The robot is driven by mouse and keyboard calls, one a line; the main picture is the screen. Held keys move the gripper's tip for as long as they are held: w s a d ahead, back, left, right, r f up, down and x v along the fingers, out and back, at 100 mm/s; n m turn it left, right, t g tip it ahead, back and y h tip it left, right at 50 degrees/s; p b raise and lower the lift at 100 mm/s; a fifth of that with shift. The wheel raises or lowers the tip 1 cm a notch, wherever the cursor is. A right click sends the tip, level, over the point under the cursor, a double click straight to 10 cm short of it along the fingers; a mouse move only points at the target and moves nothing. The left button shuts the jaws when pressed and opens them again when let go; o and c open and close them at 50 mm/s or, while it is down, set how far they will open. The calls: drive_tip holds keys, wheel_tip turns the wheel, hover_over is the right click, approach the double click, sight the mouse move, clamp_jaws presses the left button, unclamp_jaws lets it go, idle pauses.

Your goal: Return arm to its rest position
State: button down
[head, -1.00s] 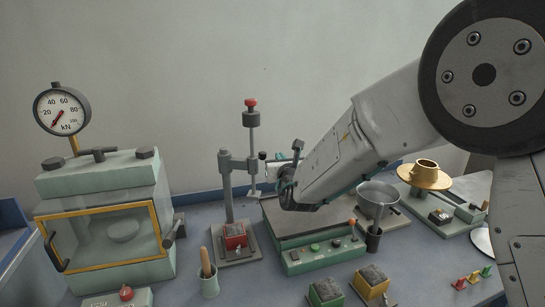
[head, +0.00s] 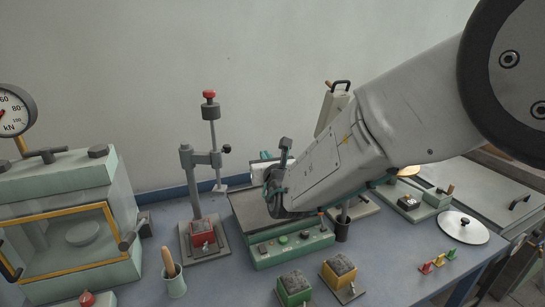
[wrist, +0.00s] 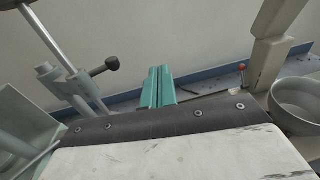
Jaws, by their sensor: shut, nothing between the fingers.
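My grey arm (head: 345,150) reaches in from the upper right of the head view, over the green-based machine (head: 290,246) on the bench. In the wrist view, the two teal fingers of my gripper (wrist: 159,72) lie side by side, closed with nothing between them. They point towards the wall and the back of the bench. In the head view the fingertips are mostly hidden by the wrist.
A drop-weight stand (head: 193,180) with a red block stands left of the arm, and a glass-fronted press (head: 70,210) is further left. Green and yellow moulds (head: 338,268) are in front. A metal bowl (wrist: 295,100) is right in the wrist view. A round lid (head: 462,227) lies right.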

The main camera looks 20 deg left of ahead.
drive_tip(key=shift+d, duration=0.1)
drive_tip(key=s+d+r+m+g+h, duration=0.1)
drive_tip(key=d+m+g+h, duration=0.1)
drive_tip(key=d+m+h, duration=1.3)
drive_tip(key=s+d+r+m+g+h, duration=0.2)
drive_tip(key=d+m, duration=0.7)
drive_tip(key=d, duration=1.4)
drive_tip(key=s+d+f+m+g+h, duration=0.1)
drive_tip(key=s+d+f+m+g, duration=0.1)
drive_tip(key=s+d+m+g, duration=0.65)
drive_tip(key=s+d+m+y, duration=0.2)
drive_tip(key=s+m, duration=0.1)
drive_tip(key=s, duration=0.4)
drive_tip(key=s+d+r+m+y, duration=0.1)
drive_tip(key=s+d+m+y, duration=0.2)
drive_tip(key=s, duration=0.5)
drive_tip(key=s+d+r+m+y, duration=0.1)
drive_tip(key=s+d+m+y, duration=0.1)
drive_tip(key=s+m, duration=0.3)
drive_tip(key=shift+s+d+y, duration=0.3)
drive_tip(key=shift+s, duration=1.05)
